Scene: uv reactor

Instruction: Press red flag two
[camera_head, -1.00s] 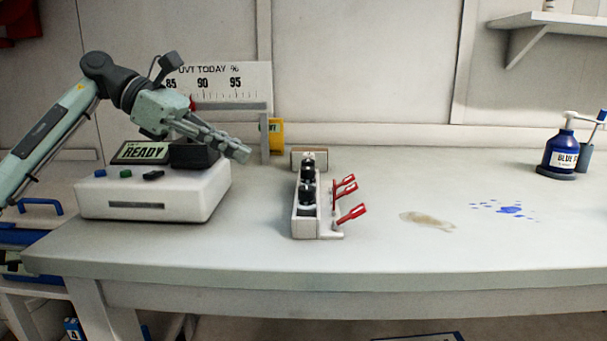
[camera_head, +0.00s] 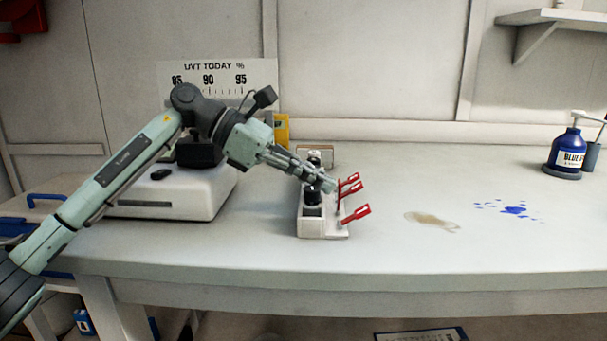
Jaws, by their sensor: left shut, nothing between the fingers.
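Three red flags stick out to the right from a small white block (camera_head: 313,229) on the bench: a front flag (camera_head: 357,214), a middle flag (camera_head: 355,189) and a back flag (camera_head: 350,178). No numbers can be read on them. Black round parts (camera_head: 313,196) sit on top of the block. My left gripper (camera_head: 331,185) is shut and empty. Its fingertips are over the block, close to the left ends of the middle and back flags; I cannot tell whether they touch. My left arm hides part of the block's back. My right gripper is not in view.
A white device (camera_head: 207,197) stands left of the block, partly behind my left arm. A scale sign (camera_head: 264,74) stands behind. A blue bottle (camera_head: 562,152) stands at the far right.

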